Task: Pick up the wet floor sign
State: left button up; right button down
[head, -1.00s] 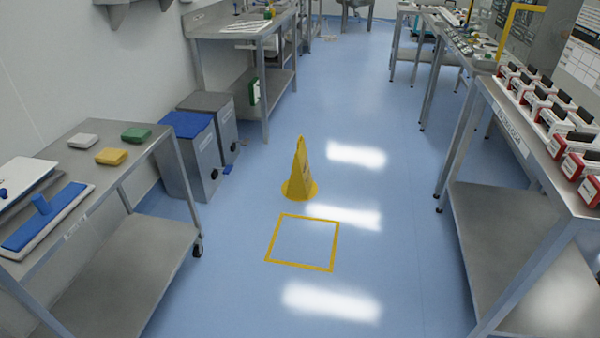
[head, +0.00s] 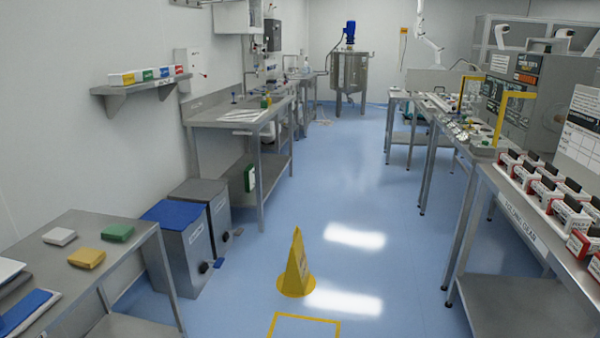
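The wet floor sign (head: 297,266) is a yellow cone-like sign with a round base. It stands upright on the blue floor in the lower middle of the head view. It is just beyond a yellow square outline (head: 306,318) marked on the floor, outside that outline. Neither of my grippers is in view.
Two bins, one blue-lidded (head: 185,237) and one grey-lidded (head: 208,205), stand left of the sign. A steel cart (head: 135,240) with sponges is at the near left. A steel table (head: 500,225) with red-and-white boxes lines the right. The aisle floor (head: 345,190) between is clear.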

aim_at(295, 279)
jog(key=i, duration=0.75)
jog(key=i+z, duration=0.1)
jog(key=i, duration=0.65)
jog(key=i+z, duration=0.1)
jog(key=i, duration=0.65)
jog(key=i+j, duration=0.15)
jog(key=i, duration=0.55)
jog(key=i+j+z, duration=0.1)
jog(key=i, duration=0.65)
